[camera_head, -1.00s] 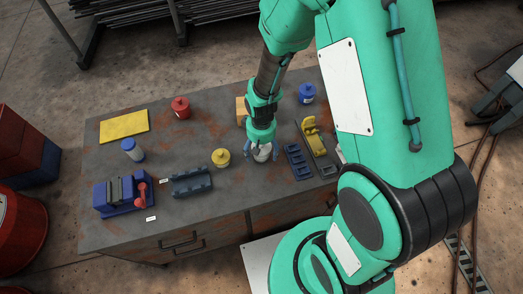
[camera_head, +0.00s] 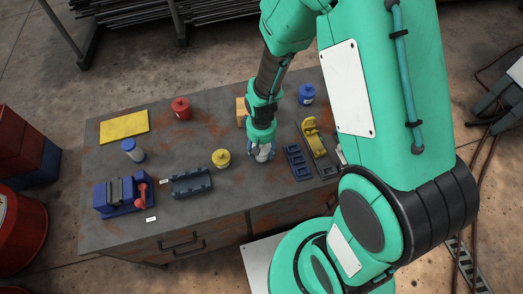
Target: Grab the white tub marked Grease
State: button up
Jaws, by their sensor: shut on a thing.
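The white tub (camera_head: 261,156) is on the workbench, between the yellow tub and the blue slotted tray. Only a small pale part of it shows below my gripper (camera_head: 262,153), and its marking cannot be read. My gripper points down over the tub from above, with its fingers closed in on the tub's sides. Whether the tub touches the bench or is slightly clear of it cannot be told from this view.
The yellow tub (camera_head: 221,158) stands close on the left. The blue slotted tray (camera_head: 298,161) and a yellow tool (camera_head: 313,138) lie close on the right. A red tub (camera_head: 181,108) and a blue tub (camera_head: 306,93) stand farther back. The bench (camera_head: 215,215) is clear in front.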

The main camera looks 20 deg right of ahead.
aim_at(262, 148)
jog(key=shift+r, duration=0.45)
jog(key=shift+s+r+p, duration=0.2)
jog(key=shift+r+p, duration=0.05)
jog(key=shift+r, duration=0.4)
jog(key=shift+s+r+p, duration=0.15)
jog(key=shift+r+p, duration=0.05)
jog(key=shift+r, duration=0.4)
jog(key=s, duration=0.5)
jog(key=s+d+p, duration=0.1)
jog(key=s, duration=0.4)
jog(key=s+r, duration=0.1)
jog(key=s, duration=0.4)
jog(key=shift+s+d+r, duration=0.1)
jog(key=shift+d, duration=0.2)
jog(key=shift+p, duration=0.3)
